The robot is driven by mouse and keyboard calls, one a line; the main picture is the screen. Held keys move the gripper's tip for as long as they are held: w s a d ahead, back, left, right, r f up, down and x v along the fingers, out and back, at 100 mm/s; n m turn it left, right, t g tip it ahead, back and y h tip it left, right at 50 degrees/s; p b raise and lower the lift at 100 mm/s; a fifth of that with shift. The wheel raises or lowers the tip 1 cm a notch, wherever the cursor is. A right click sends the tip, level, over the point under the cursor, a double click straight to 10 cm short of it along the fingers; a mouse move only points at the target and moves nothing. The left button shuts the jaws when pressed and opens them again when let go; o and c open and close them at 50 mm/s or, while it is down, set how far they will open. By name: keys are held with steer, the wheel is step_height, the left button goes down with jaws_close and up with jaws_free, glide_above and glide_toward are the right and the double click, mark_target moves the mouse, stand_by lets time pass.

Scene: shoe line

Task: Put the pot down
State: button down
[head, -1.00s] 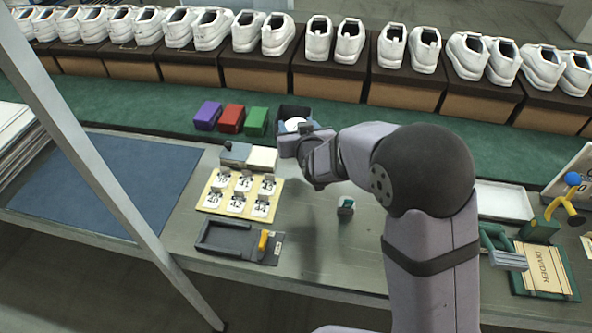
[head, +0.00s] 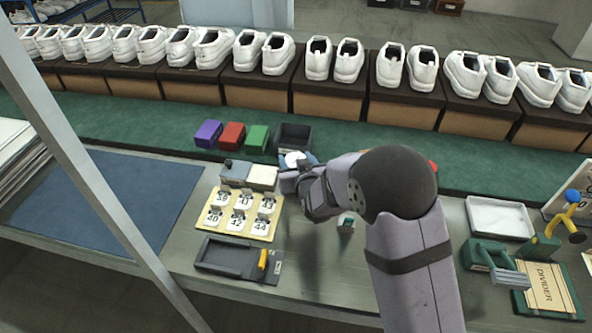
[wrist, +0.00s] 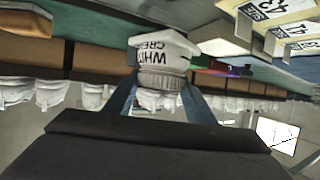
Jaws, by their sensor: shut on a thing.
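The pot, a white jar with a ribbed grey-white neck and dark lettering reading in part "WHIT" and "CRE", shows in the wrist view (wrist: 163,52) between my two blue fingers. It looks upside down in that view. In the head view the pot (head: 293,158) is a small white patch, partly hidden by my gripper (head: 298,162). My gripper is shut on the pot, just in front of an open dark box (head: 294,138) and beside a white pad (head: 263,177). I cannot tell whether the pot touches anything below.
Purple (head: 208,133), red (head: 232,135) and green (head: 257,138) blocks stand left of the dark box. A number-tag board (head: 238,232) and grey tray (head: 225,257) lie nearer. A small green-and-white item (head: 346,222) stands on the bench (head: 320,270). White shoes line the back.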

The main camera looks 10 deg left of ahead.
steer(key=shift+w+f, duration=0.1)
steer(key=shift+f, duration=1.7)
steer(key=shift+f, duration=0.15)
steer(key=c, duration=0.8)
jaws_free()
steer(key=shift+f, duration=0.15)
steer(key=b+v, duration=0.1)
steer(key=v, duration=1.1)
steer(key=shift+r, duration=0.2)
